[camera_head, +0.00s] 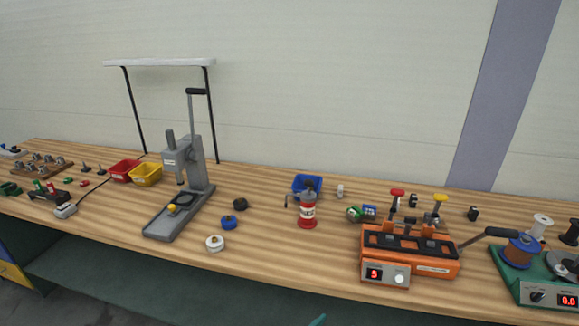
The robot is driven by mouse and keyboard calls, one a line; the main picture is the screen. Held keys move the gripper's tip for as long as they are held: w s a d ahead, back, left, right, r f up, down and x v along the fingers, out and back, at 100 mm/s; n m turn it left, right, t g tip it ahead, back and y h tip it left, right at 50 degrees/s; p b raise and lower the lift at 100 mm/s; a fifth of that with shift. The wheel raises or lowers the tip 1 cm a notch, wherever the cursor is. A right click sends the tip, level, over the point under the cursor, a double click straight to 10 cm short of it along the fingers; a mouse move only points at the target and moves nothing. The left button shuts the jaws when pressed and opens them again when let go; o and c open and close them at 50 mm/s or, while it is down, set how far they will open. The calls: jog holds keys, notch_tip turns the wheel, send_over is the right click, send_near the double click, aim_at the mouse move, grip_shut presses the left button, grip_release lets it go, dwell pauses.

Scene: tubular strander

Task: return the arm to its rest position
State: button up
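My gripper and arm are not clearly in view in the head camera view. A small teal shape (318,321) pokes up at the bottom edge, below the table's front edge. I cannot tell what it is. The wooden workbench (270,270) spans the view, and no gripper shows over it or touches anything on it.
A grey lever press (190,165) stands left of centre. Red (123,170) and yellow (147,175) bins sit beside it. An orange machine (440,262) and a green spool unit (535,285) stand at right. The front middle is clear.

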jog(key=s+a+f+n+t+y, duration=0.1)
jog(key=s+a+f+n+y, duration=0.25)
jog(key=s, duration=0.65)
jog(key=s+a+f+n+t+y, duration=0.1)
jog(key=s+a+f+n+y, duration=0.25)
jog(key=s, duration=0.55)
jog(key=s+a+r+m+t, duration=0.1)
jog(key=s+a+r, duration=0.1)
jog(key=s+r, duration=0.3)
jog(key=s+a+r+t+y, duration=0.1)
jog(key=s+a+r, duration=0.2)
jog(key=s, duration=0.9)
jog(key=shift+s+a+r+m, duration=0.2)
jog(key=shift+r+m, duration=0.2)
jog(key=shift+r, duration=0.45)
